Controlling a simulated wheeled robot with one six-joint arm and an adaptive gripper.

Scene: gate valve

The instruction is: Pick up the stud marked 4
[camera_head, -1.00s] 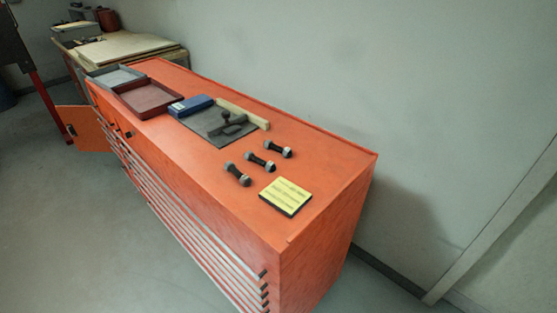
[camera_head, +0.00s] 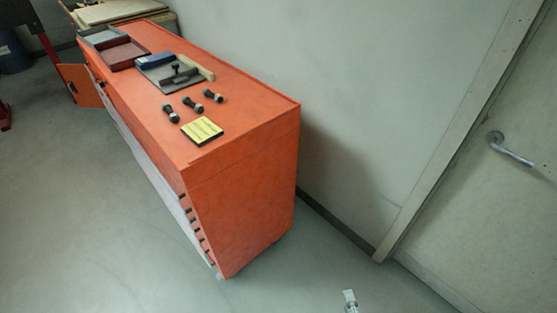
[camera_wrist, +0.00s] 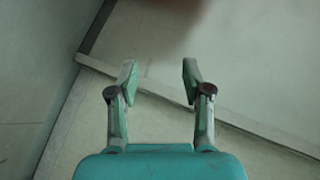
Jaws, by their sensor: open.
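Three dark studs with grey nuts on their ends lie in a row on top of the orange cabinet in the head view: a left one (camera_head: 171,114), a middle one (camera_head: 192,105) and a right one (camera_head: 213,96). No number can be read on any of them at this size. My gripper (camera_wrist: 160,75) shows in the wrist view with its two green-padded fingers apart and nothing between them. It points at the floor and wall, and no stud is in the wrist view.
The orange cabinet (camera_head: 246,195) stands along the wall. A yellow note block (camera_head: 202,131) lies in front of the studs. Behind them are a grey plate with a dark tool (camera_head: 180,75), a blue box (camera_head: 155,61) and a dark red tray (camera_head: 124,54). A door handle (camera_head: 510,148) is at right.

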